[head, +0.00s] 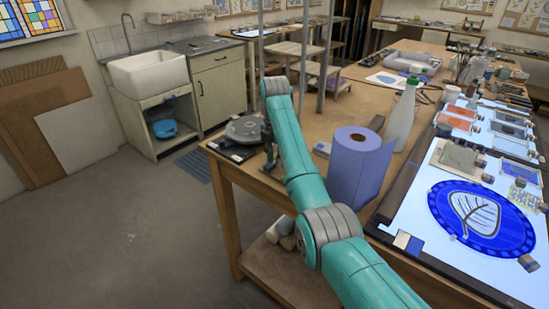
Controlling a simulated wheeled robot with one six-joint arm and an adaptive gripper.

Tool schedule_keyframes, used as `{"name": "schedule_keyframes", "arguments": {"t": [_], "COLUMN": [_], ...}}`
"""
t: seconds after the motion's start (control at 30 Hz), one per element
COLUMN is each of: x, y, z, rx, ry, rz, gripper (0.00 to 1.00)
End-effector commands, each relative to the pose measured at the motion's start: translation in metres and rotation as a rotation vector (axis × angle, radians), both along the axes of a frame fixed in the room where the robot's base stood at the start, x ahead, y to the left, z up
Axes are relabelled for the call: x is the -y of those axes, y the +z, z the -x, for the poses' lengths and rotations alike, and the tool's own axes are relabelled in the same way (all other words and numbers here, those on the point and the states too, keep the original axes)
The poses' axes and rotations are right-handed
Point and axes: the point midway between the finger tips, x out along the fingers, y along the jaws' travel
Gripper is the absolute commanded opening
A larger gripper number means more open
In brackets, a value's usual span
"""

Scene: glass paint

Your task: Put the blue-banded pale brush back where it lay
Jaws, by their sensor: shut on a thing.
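My gripper (269,158) is at the left end of the wooden worktable (330,98), low over its near edge, pointing down. It is partly hidden behind my teal arm. It is shut on a thin thing, taken to be the blue-banded pale brush, which is too small and dark here to make out. I cannot tell whether it touches the table. A dark flat piece with light patches (229,150) lies in front of the disc at the table's corner.
A blue paper roll (358,165) and a white bottle with a green cap (401,118) stand right of my arm. A lit panel (420,210) with a blue painted roundel (480,220) lies at the right. A metal-legged rack (298,60) rises behind my gripper. Floor at left is clear.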

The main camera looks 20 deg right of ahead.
Motion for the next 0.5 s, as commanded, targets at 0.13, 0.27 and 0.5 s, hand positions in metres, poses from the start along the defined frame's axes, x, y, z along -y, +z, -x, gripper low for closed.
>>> {"name": "schedule_keyframes", "arguments": {"t": [0.13, 0.27, 0.5], "x": [0.0001, 0.0001, 0.0001], "y": [0.0000, -0.0009, -0.0031], "z": [-0.0001, -0.0001, 0.0001], "rx": [0.000, 0.000, 0.000], "ry": [0.000, 0.000, 0.000], "rz": [0.000, 0.000, 0.000], "gripper": [0.00, 0.00, 0.00]}}
